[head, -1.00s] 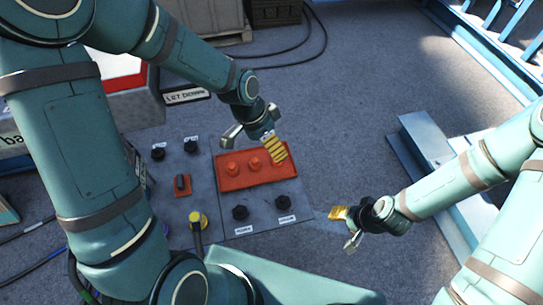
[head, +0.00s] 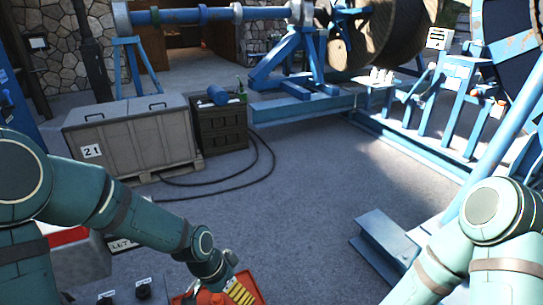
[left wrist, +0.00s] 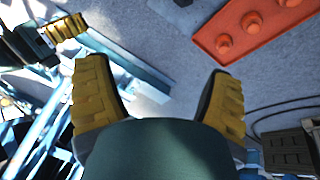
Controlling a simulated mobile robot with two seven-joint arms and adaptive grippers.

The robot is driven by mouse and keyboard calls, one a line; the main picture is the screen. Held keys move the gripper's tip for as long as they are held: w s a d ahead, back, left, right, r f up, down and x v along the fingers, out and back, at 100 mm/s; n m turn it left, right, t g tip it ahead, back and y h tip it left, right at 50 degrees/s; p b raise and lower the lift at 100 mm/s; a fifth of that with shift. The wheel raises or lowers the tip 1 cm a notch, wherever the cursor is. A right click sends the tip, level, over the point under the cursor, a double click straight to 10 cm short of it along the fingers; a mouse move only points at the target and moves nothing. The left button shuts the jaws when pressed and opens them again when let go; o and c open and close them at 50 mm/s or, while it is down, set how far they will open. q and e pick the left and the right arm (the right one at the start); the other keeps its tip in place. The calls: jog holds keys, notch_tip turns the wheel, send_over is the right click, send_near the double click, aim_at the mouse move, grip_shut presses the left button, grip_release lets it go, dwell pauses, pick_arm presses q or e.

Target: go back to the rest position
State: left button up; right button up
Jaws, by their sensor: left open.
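My left gripper (head: 238,289) is at the bottom edge of the head view, above a red panel (head: 258,284) that is mostly cut off there. In the left wrist view my left gripper (left wrist: 157,95) is open, with two yellow-padded fingers wide apart and nothing between them. The red panel with round red buttons (left wrist: 245,40) lies beyond it at upper right. My right gripper (left wrist: 62,30) shows at the upper left of the left wrist view, with one yellow pad visible; its opening cannot be judged.
A grey case (head: 135,140) on a pallet and a dark crate (head: 221,125) stand at the left. Black cable (head: 225,188) lies on the floor. Blue reel stands (head: 300,105) fill the back; a steel beam (head: 395,250) lies near my right arm. The middle floor is clear.

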pick_arm(q)
jog(key=s+d+f+n, duration=0.1)
jog(key=s+f+n, duration=0.2)
jog(key=f, duration=0.4)
jog(key=s+d+f+n+t+b, duration=0.1)
jog(key=s+f+n, duration=0.3)
jog(key=f, duration=0.4)
jog(key=shift+s+d+f+n, duration=0.15)
jog(key=shift+d+f+n, duration=0.25)
jog(key=shift+n, duration=0.5)
